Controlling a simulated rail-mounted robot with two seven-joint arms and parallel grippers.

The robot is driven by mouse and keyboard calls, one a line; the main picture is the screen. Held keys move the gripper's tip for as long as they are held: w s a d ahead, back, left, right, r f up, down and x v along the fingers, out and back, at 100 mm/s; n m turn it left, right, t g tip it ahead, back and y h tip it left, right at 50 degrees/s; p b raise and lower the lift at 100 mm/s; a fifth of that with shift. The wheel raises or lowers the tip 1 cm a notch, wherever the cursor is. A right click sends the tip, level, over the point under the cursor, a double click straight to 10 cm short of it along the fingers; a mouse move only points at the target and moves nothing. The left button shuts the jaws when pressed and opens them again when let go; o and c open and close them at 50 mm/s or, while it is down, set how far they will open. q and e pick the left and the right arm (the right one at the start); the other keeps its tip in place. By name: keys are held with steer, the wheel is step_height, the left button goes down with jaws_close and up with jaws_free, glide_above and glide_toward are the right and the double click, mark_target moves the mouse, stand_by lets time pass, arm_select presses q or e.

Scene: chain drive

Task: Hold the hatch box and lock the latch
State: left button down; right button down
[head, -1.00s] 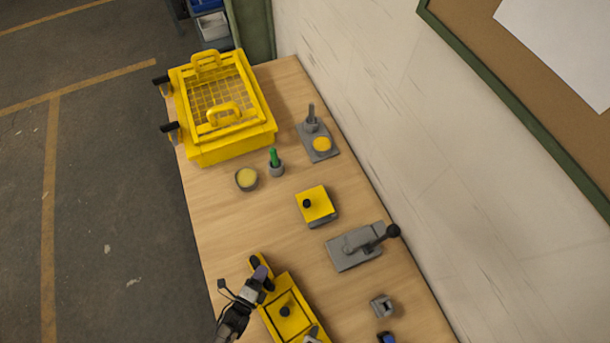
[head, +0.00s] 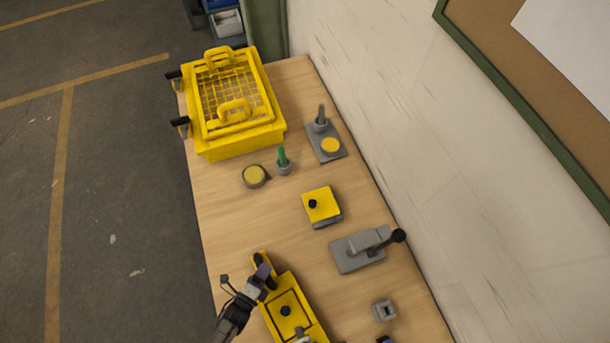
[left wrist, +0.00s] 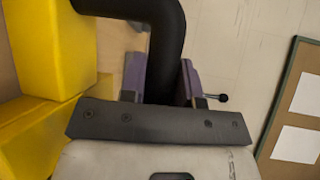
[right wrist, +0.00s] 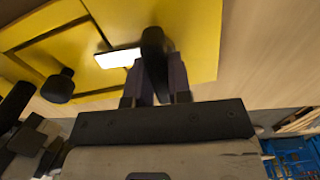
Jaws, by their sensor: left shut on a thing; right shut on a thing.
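My left gripper (head: 263,275) is shut on the black handle (left wrist: 168,40) at the box's far end. In the right wrist view the lid shows a black knob (right wrist: 58,85) and a pale metal latch bar (right wrist: 118,58). There my right gripper (right wrist: 156,85) is shut on a black latch handle (right wrist: 153,48) beside that bar. In the head view the latch shows only partly at the bottom edge.
A grey base with a black-knobbed lever (head: 365,248), a small yellow-topped block (head: 322,206) and a small grey block (head: 384,310) stand right of and beyond the box. A large yellow mesh-lidded crate (head: 240,145) sits at the far end. The wall bounds the bench's right side.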

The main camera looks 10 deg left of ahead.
steer(key=shift+n, duration=0.7)
steer(key=c, duration=1)
jaws_free()
steer(key=shift+c, duration=0.2)
steer(key=shift+r, duration=0.15)
step_height(320, 180, up, 12)
arm_select(q)
steer(key=c, duration=0.8)
jaws_free()
steer(key=shift+s, duration=0.1)
